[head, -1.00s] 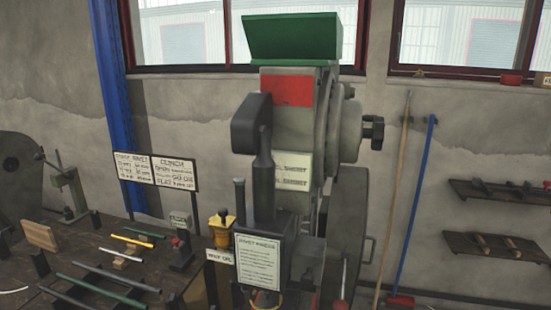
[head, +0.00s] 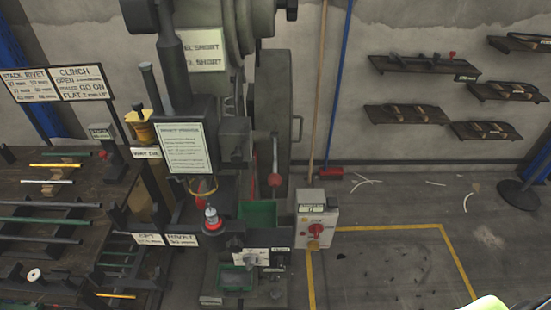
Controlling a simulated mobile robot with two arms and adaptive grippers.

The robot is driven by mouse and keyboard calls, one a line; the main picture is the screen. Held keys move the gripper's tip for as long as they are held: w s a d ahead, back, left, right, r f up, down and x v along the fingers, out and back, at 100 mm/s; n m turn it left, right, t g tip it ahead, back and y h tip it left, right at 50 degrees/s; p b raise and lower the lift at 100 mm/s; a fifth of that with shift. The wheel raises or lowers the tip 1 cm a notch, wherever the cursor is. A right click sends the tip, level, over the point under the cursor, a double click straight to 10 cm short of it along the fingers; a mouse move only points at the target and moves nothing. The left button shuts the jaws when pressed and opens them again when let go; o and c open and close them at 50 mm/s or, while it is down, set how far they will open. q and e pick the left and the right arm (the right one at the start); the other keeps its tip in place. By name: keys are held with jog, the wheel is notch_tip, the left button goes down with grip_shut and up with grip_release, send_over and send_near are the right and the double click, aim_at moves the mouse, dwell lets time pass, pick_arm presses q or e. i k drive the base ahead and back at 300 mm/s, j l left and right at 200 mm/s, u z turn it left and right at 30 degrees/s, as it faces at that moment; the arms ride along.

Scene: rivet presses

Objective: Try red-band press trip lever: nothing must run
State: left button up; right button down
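The press (head: 220,110) stands at the middle of the head view, with its upper part cut off by the top edge. Its red band is out of the frame now. A lever with a red ball end (head: 275,180) hangs on its right side; I take this to be the trip lever. A grey control box (head: 318,215) with a red rotary switch (head: 315,230) stands right of the press. A yellowish piece sits below the switch, too small to make out. Neither gripper is in view, and nothing touches the lever.
A notice card (head: 182,148) is fixed on the press front. A workbench (head: 60,215) with rods and small tools fills the left. A broom (head: 322,80) leans on the wall; a pale object pokes in at bottom right.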

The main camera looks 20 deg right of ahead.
aim_at(274, 180)
jog(key=l+u, duration=0.25)
jog(key=u, duration=0.2)
jog(key=l+u, duration=0.3)
jog(key=u, duration=0.15)
jog(key=k+l+u, duration=0.15)
jog(key=u, duration=0.25)
jog(key=k+l+u, duration=0.15)
jog(key=k+l, duration=0.15)
jog(key=l, duration=0.3)
jog(key=k+l+u, duration=0.15)
jog(key=k+l, duration=0.2)
jog(key=l, duration=0.2)
jog(key=k+l+u, duration=0.15)
jog(key=k+l, duration=0.25)
jog(key=l, duration=0.1)
